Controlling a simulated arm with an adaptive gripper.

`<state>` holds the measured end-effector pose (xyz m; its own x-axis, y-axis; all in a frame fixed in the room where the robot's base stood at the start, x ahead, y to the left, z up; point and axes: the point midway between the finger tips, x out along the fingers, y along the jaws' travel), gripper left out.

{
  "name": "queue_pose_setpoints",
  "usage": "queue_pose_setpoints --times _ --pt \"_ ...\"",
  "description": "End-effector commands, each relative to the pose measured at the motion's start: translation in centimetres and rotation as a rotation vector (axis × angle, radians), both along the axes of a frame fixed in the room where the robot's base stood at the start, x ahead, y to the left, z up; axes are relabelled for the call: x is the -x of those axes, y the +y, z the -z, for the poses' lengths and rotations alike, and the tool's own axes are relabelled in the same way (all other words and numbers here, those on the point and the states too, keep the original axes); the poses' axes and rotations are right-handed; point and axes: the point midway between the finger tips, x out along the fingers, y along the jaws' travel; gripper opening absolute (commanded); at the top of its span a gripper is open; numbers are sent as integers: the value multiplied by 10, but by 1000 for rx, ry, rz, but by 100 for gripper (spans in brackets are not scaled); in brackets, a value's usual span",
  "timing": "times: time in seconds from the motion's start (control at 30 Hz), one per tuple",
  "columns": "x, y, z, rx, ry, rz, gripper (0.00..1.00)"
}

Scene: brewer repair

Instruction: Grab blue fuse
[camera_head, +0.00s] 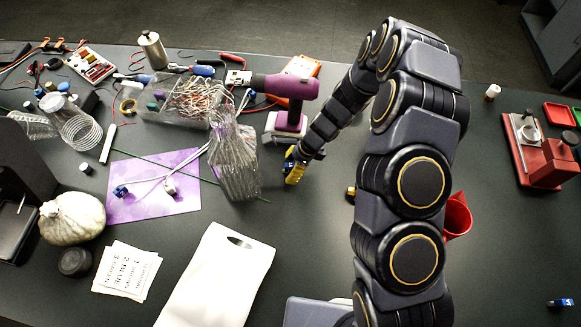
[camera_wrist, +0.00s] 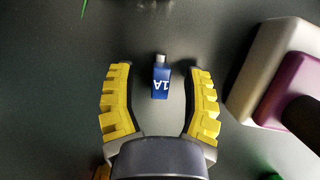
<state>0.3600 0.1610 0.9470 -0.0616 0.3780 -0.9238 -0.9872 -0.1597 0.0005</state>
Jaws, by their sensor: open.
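The blue fuse (camera_wrist: 161,82) is marked "1A" and has a pale metal tip. In the wrist view it lies on the dark table between the two yellow fingers of my gripper (camera_wrist: 159,70), with a gap on both sides. My gripper is open and holds nothing. In the head view my gripper (camera_head: 295,170) points down at the table just right of the clear plastic bottle, and I cannot make out the fuse under it. Another small blue piece (camera_head: 560,302) lies at the table's lower right.
A purple drill (camera_head: 285,88) stands close behind my gripper. A clear bottle (camera_head: 234,160) is to its left. A bin of wires (camera_head: 185,98), a purple sheet (camera_head: 180,195) and a white board (camera_head: 215,280) lie further left. A red brewer (camera_head: 540,155) stands at right.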

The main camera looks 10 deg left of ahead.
Motion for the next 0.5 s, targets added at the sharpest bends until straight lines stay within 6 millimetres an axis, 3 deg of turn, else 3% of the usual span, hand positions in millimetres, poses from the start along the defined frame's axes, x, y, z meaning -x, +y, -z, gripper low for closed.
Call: queue_pose_setpoints --times 0.27,0.3,0.4,0.5 --pt "0 2 5 0 1 -1 49" --pt "0 2 5 0 0 -1 45" --pt "0 2 5 0 0 -1 3" --pt "0 2 4 0 0 -1 0"
